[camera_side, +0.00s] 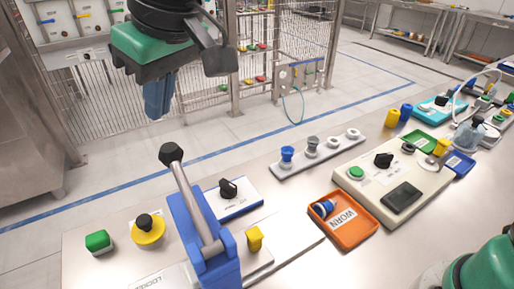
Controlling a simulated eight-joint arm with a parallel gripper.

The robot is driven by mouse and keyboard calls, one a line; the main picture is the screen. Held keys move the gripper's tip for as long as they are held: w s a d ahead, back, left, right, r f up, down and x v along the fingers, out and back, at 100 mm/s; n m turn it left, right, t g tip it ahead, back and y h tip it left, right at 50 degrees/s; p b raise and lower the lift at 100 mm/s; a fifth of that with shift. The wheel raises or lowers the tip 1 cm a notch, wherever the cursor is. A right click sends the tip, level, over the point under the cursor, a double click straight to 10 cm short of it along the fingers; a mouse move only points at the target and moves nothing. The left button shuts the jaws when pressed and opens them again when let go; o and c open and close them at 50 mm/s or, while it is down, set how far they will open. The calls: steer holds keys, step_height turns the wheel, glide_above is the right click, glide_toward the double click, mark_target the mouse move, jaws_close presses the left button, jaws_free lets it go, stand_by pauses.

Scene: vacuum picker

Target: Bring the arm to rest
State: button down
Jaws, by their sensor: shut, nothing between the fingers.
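My gripper (157,112) hangs in the air at the upper left, its blue fingers pointing down. The fingers are together with nothing between them. Its green body and the black wrist show above it, and the wrist is cut off by the top edge. It appears well above the table (310,262) and touches nothing that I can see.
A blue lever stand (200,235) with a tall black-knobbed grey lever rises below. An orange tray (343,221) marked WORN holds a blue-and-white part. A control box (393,190) and a strip of cups (318,153) lie right. A mesh fence (200,95) stands behind.

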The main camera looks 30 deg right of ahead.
steer(key=d+f+m+t, duration=0.2)
steer(key=d+f+m, duration=0.1)
steer(key=d, duration=1.2)
steer(key=s+d+f+m+h, duration=0.1)
steer(key=s+d+f, duration=0.2)
steer(key=d, duration=0.3)
steer(key=s+d+f+m+t+h, duration=0.1)
steer(key=s+d+f+m, duration=0.1)
steer(key=d+f, duration=0.4)
steer(key=shift+s, duration=0.7)
